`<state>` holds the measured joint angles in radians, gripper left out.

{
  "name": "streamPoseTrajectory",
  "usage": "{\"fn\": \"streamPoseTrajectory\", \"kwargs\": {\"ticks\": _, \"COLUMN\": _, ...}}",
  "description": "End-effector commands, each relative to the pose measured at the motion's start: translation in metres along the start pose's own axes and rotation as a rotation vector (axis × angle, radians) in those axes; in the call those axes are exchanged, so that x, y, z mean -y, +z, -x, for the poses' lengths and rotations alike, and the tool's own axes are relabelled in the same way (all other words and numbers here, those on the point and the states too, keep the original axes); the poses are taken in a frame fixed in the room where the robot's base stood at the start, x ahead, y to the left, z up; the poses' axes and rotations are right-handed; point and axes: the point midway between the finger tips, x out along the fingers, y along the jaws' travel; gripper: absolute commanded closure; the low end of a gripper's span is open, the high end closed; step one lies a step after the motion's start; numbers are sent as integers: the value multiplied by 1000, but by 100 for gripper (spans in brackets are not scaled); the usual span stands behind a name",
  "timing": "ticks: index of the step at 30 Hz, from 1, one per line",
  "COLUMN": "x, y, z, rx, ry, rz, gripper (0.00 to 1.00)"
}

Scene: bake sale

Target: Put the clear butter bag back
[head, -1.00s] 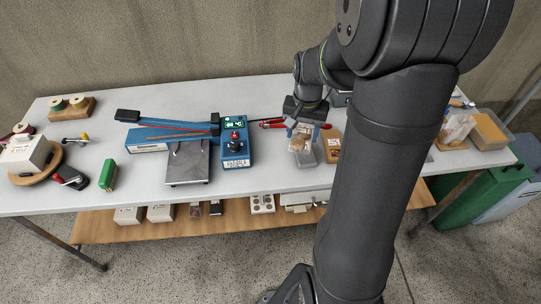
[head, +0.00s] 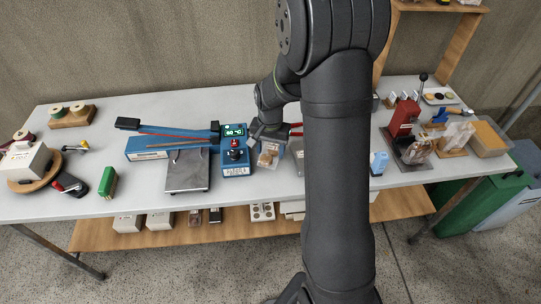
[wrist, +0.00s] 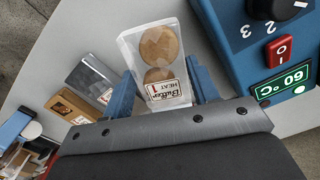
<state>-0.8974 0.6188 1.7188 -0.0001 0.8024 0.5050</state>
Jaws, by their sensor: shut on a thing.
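The clear butter bag (wrist: 155,50) holds round brown cookies and has a white label reading "Butter HEAT 1". My gripper (wrist: 163,82) is shut on it, with one blue finger on each side near the label. In the head view the bag (head: 267,157) hangs below my gripper (head: 268,140), just right of the blue sealer's control box (head: 236,160). I cannot tell whether the bag touches the table.
The sealer's dial, red switch and green "60 °C" display (wrist: 282,78) are close on the right in the wrist view. A grey see-through container (wrist: 90,78) and a brown labelled box (wrist: 76,106) are to the left.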

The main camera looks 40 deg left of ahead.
Motion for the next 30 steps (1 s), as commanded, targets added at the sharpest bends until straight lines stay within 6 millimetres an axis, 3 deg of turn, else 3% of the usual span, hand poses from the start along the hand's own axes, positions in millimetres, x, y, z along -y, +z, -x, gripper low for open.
{"fn": "streamPoseTrajectory", "kwargs": {"ticks": 6, "x": -1, "y": 1, "z": -31, "rx": 3, "ry": 2, "rz": 0, "gripper": 57}}
{"fn": "streamPoseTrajectory", "kwargs": {"ticks": 18, "x": -1, "y": 0, "z": -38, "rx": 1, "ry": 1, "rz": 1, "gripper": 57}}
{"fn": "streamPoseTrajectory", "kwargs": {"ticks": 19, "x": -1, "y": 0, "z": -37, "rx": 1, "ry": 0, "rz": 0, "gripper": 40}}
{"fn": "streamPoseTrajectory", "kwargs": {"ticks": 21, "x": -1, "y": 0, "z": -37, "rx": 1, "ry": 0, "rz": 0, "gripper": 26}}
{"fn": "streamPoseTrajectory", "kwargs": {"ticks": 30, "x": -1, "y": 0, "z": -36, "rx": 1, "ry": 0, "rz": 1, "gripper": 24}}
